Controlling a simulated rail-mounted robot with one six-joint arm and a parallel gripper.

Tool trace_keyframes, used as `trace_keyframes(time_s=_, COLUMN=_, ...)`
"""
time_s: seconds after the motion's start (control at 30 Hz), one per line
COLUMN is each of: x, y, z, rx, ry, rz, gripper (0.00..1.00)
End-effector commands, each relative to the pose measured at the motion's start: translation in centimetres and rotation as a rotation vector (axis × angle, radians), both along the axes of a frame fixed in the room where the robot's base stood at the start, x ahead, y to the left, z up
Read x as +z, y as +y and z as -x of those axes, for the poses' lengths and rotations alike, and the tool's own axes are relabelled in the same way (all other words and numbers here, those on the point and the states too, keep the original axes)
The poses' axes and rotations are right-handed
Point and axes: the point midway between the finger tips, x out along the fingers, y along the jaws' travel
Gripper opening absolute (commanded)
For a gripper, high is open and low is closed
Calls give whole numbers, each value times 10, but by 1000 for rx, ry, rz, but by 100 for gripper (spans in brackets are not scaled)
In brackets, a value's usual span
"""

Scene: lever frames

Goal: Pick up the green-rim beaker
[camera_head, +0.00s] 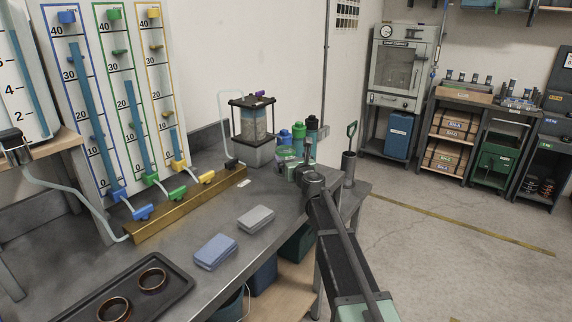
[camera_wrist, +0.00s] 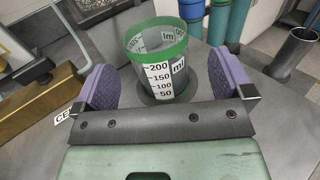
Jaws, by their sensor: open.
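The green-rim beaker (camera_wrist: 157,70) stands upright on the grey bench in the wrist view. It is clear, with a green rim, a green base band and a white scale marked 50 to 200 ml. My gripper (camera_wrist: 165,84) is open, with one purple pad on each side of the beaker in the picture. A gap shows between each pad and the glass, and the beaker looks empty.
Blue and green bottles (camera_head: 299,132) stand close behind, with a grey cylinder (camera_wrist: 294,54) to the right. A caged jar apparatus (camera_head: 252,125) and a brass manifold (camera_head: 190,205) are to the left. Two sponge-like blocks (camera_head: 215,251) and a dark tray (camera_head: 172,290) lie nearer.

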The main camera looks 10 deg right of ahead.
Motion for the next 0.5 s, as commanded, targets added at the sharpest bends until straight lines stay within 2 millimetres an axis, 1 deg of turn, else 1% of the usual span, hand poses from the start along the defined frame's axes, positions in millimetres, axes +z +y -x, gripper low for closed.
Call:
trace_keyframes(time_s=0.17, x=0, y=2, z=-8, rx=1, ry=0, rz=1, gripper=98)
trace_keyframes(time_s=0.4, x=-1, y=11, z=-50, rx=1, ry=0, rz=2, gripper=98)
trace_keyframes(time_s=0.5, x=-1, y=12, z=-53, rx=1, ry=0, rz=2, gripper=98)
